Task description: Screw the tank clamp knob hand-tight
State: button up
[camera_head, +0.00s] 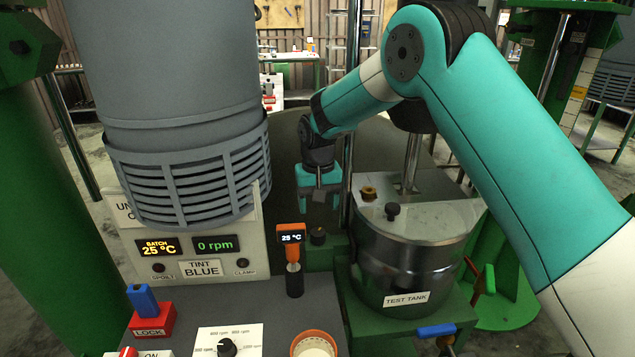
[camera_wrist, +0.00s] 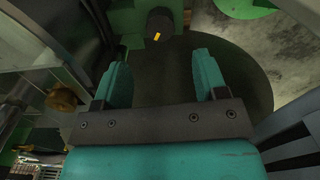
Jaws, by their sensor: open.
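A small dark knob (camera_head: 318,236) sits on the green base just left of the tank, and I take it to be the clamp knob. In the wrist view a dark round knob (camera_wrist: 160,22) with a yellow mark shows at the top, beyond the fingertips; it is likely the same one. The steel tank (camera_head: 405,262), labelled TEST TANK, stands upright on its green support. My gripper (camera_head: 318,200) points down above the knob, apart from it. In the wrist view my gripper (camera_wrist: 162,75) is open, with nothing between its teal fingers.
An orange-topped thermometer (camera_head: 292,250) stands left of the knob. The control panel has a CLAMP lamp (camera_head: 242,262), which looks dark red. A blue-handled lever (camera_head: 436,330) is at the tank's front.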

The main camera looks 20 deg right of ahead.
notch_tip(320, 180, up, 8)
jog(key=b, duration=0.1)
dwell(0.4)
jog(key=s+a+r+n+y, duration=0.1)
jog(key=s+r+n, duration=0.15)
jog(key=s, duration=0.45)
jog(key=s+a+r+n+y, duration=0.1)
jog(key=s+a+r, duration=0.1)
jog(key=s+r, duration=0.35)
jog(key=s+a+f+n+y, duration=0.1)
jog(key=s+n, duration=0.4)
jog(key=s, duration=1.8)
jog(key=shift+s+a+f+y, duration=0.3)
jog(key=shift+s+f+y, duration=0.1)
jog(key=shift+y, duration=0.2)
jog(key=shift+w, duration=0.1)
